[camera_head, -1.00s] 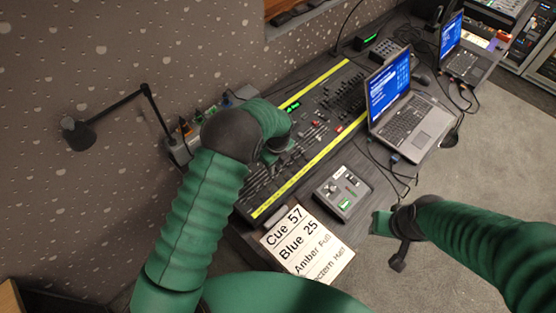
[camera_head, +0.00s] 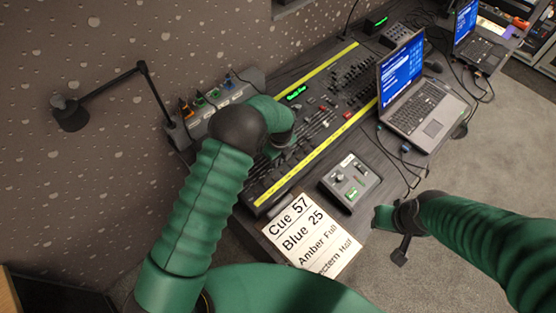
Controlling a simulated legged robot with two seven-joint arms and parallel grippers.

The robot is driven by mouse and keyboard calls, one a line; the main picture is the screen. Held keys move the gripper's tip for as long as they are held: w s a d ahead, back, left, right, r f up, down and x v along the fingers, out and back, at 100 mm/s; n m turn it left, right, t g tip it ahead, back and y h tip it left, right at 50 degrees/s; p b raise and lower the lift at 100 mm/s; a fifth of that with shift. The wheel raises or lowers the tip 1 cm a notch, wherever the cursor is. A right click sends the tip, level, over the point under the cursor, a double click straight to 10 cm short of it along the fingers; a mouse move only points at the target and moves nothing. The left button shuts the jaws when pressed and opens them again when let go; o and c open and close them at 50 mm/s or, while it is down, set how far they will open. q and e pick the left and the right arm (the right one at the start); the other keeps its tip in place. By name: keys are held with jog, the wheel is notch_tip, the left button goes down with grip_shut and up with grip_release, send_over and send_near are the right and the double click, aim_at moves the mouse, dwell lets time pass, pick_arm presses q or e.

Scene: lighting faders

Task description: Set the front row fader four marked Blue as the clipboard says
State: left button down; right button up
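The clipboard (camera_head: 312,238) lies at the near end of the desk and reads Cue 57, Blue 25, Amber Full and a partly hidden last line. The long lighting desk (camera_head: 262,197) carries rows of faders (camera_head: 322,113) between two yellow strips. My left arm reaches over the near part of the desk. My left gripper (camera_head: 272,150) is low over the faders, mostly hidden behind its own wrist, so its fingers do not show clearly. The fader marked Blue cannot be made out.
A small grey control box (camera_head: 349,181) sits beside the clipboard. An open laptop (camera_head: 412,95) stands right of the desk, with cables near it. Grey floor lies free at right.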

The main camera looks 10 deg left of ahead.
pick_arm(q)
jog(key=shift+w+r, duration=0.1)
jog(key=shift+w+a+r, duration=0.1)
jog(key=shift+w+a, duration=0.25)
jog(key=shift+a, duration=0.1)
jog(key=c, duration=1.7)
grip_release()
jog(key=shift+c, duration=0.2)
jog(key=shift+r, duration=0.15)
